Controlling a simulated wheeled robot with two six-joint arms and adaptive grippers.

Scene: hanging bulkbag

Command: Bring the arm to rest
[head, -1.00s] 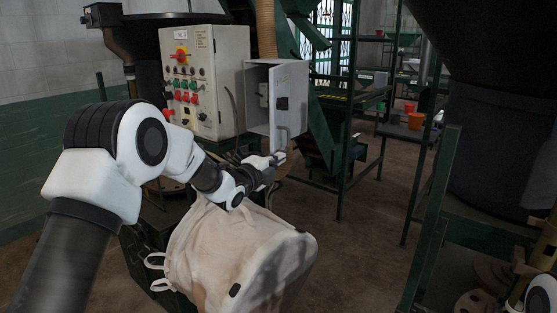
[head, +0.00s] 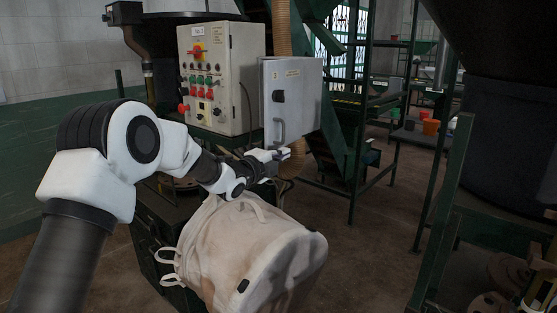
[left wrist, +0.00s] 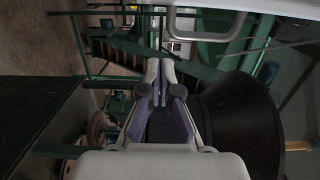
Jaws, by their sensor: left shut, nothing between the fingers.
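My left arm comes in from the left in the head view. Its gripper (head: 283,154) is shut and empty, just below the handle (head: 280,132) of the grey box (head: 299,90), and apart from it as far as I can tell. In the left wrist view the two fingers (left wrist: 160,70) are together, with nothing between them. A pale handle bar (left wrist: 205,36) crosses the top of that view beyond the fingertips. The grey box's door looks closed, with a dark latch on its front. My right gripper is not seen.
A control panel (head: 241,80) with buttons stands left of the grey box. Green steel frames (head: 358,150) stand behind and right. The floor (head: 370,255) right of the bag is open.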

